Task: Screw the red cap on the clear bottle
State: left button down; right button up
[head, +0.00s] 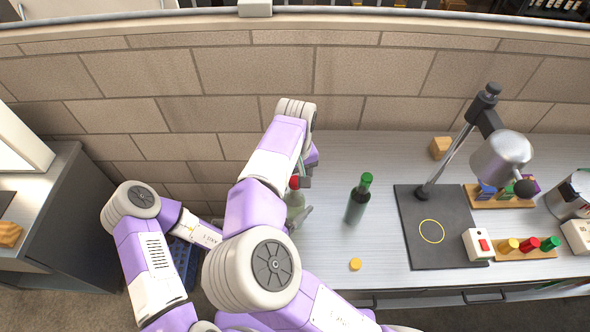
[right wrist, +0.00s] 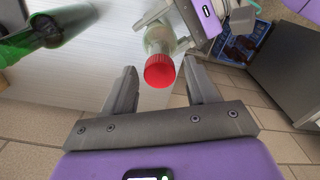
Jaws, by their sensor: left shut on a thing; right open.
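The clear bottle (head: 295,208) stands at the left end of the grey table, partly hidden by my arms. It also shows in the right wrist view (right wrist: 158,38). The red cap (right wrist: 159,70) is on the bottle's mouth; how tightly it sits cannot be told. In the head view the cap (head: 294,182) shows only in part. My left gripper (head: 300,217) is shut on the clear bottle's body. My right gripper (right wrist: 159,67) is open above the bottle, its fingers on either side of the cap with gaps.
A green bottle with a green cap (head: 357,203) stands right of the clear bottle. A yellow cap (head: 355,264) lies near the front edge. A black mat (head: 412,225) with a lamp-like stand, a cap rack (head: 540,253) and a wooden block (head: 440,147) are farther right.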

grip_shut()
jog(key=shift+o, duration=0.3)
grip_release()
jog(key=shift+r, duration=2.25)
jog(key=shift+c, duration=0.3)
notch_tip(320, 180, up, 4)
jog(key=n, duration=0.4)
jog(key=shift+f, duration=0.25)
